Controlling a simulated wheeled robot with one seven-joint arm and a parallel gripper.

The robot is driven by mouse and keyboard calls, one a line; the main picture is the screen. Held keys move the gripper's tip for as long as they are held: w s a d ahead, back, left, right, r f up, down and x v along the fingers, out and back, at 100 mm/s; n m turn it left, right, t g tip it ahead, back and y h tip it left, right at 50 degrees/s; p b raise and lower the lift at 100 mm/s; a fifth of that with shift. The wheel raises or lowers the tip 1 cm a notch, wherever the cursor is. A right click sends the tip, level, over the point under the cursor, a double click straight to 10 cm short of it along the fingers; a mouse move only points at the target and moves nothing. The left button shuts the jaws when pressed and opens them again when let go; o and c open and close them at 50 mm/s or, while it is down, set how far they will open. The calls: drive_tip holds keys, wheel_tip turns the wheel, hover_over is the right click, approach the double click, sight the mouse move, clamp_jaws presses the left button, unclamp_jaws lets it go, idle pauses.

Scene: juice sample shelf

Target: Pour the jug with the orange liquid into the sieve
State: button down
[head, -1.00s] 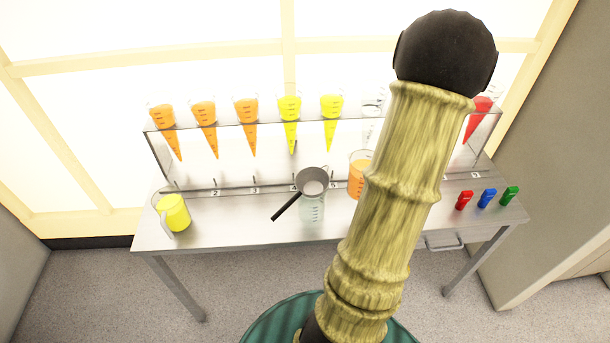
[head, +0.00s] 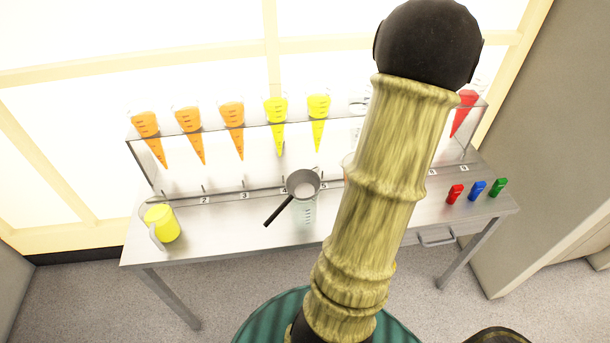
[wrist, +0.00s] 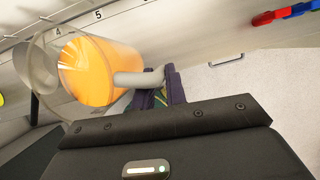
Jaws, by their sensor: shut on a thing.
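The clear jug with orange liquid (wrist: 95,72) fills much of the left half of the wrist view, its mouth towards the left. My gripper (wrist: 162,88) is shut on its pale handle (wrist: 138,80). I cannot tell how far the jug is tilted. In the head view my arm hides my gripper and nearly all of this jug. The grey sieve (head: 303,182) with a black handle (head: 278,211) rests on a clear vessel (head: 305,213) on the table, left of my arm. In the wrist view a grey round shape, probably the sieve, shows partly behind the jug's mouth.
The steel table (head: 232,232) holds a jug with yellow liquid (head: 162,223) at its left end. Red, blue and green clips (head: 478,189) lie at the right. A rack (head: 220,127) with several filled cones stands along the back.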

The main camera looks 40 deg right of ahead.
drive_tip(key=r+p, duration=0.1)
drive_tip(key=p, duration=0.1)
drive_tip(key=w+a+r+g+h+p, duration=0.1)
drive_tip(key=p, duration=0.1)
drive_tip(key=w+r+g+p, duration=0.1)
drive_tip(key=p, duration=0.2)
drive_tip(key=shift+a+r+n+h, duration=0.15)
drive_tip(key=shift+a+n+h, duration=0.15)
drive_tip(key=shift+h, duration=0.1)
drive_tip(key=shift+w+p, duration=0.15)
drive_tip(key=shift+p, duration=0.3)
drive_tip(key=shift+f, duration=0.2)
drive_tip(key=shift+a+r+g+h, duration=0.1)
drive_tip(key=shift+g+h, duration=0.2)
drive_tip(key=shift+w+a+r+g+h+p, duration=0.3)
drive_tip(key=shift+w+a+p, duration=0.15)
drive_tip(key=shift+p, duration=1)
drive_tip(key=shift+w+a+r+g+p, duration=0.15)
drive_tip(key=shift+w+a+g+p, duration=0.2)
drive_tip(key=shift+p, duration=0.6)
drive_tip(key=shift+w+a+r+n+h+p, duration=0.15)
drive_tip(key=shift+w+n+h+p, duration=0.2)
drive_tip(key=shift+p, duration=0.3)
drive_tip(key=shift+w+a+g+h+p, duration=0.1)
drive_tip(key=shift+g+h+p, duration=0.15)
drive_tip(key=shift+p, duration=0.2)
